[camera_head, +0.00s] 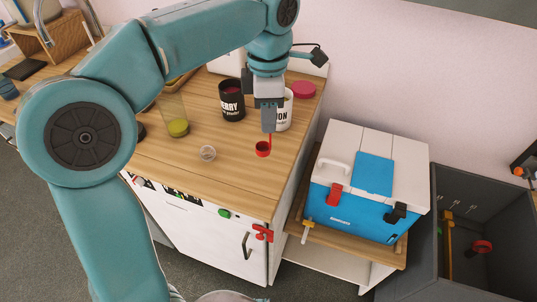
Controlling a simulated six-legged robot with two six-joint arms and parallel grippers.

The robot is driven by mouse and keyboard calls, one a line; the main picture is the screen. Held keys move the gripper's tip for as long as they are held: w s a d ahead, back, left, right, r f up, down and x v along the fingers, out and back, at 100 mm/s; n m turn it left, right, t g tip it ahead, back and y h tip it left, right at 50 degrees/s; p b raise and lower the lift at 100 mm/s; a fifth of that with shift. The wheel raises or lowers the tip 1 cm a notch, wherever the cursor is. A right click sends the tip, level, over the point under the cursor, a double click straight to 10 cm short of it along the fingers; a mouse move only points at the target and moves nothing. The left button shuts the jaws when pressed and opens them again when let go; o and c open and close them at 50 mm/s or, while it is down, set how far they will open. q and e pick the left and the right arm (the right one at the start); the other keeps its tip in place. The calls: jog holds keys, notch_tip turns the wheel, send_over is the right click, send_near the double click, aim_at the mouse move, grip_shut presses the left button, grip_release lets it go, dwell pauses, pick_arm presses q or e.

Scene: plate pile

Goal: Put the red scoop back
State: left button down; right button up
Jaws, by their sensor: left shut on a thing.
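The red scoop (263,149) hangs below my left gripper (269,125), its bowl low and its thin handle running up to the fingertips. My left gripper is shut on the scoop's handle, above the right part of the wooden counter. Whether the bowl touches the counter I cannot tell. A black jar (232,112) with dark red contents stands open just left of the gripper. A white jar (285,118) stands right behind the gripper, partly hidden by it. My right gripper is not in view.
A glass with yellow-green contents (178,127) and a small clear cup (208,153) stand on the counter (190,190). A pink-red lid (303,89) lies at the back. A blue and white cooler (345,205) stands lower right, beside a dark grey bin (500,200).

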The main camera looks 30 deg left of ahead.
aim_at(269, 147)
pick_arm(q)
notch_tip(269, 147, down, 6)
jog(key=shift+d+r, duration=0.1)
notch_tip(269, 147, down, 4)
jog(key=shift+s+r+b, duration=0.1)
jog(key=shift+r+b, duration=0.15)
jog(key=shift+b, duration=0.2)
jog(key=shift+f, duration=0.15)
jog(key=shift+f, duration=0.2)
jog(key=c, duration=0.9)
grip_release()
jog(key=shift+c, duration=0.2)
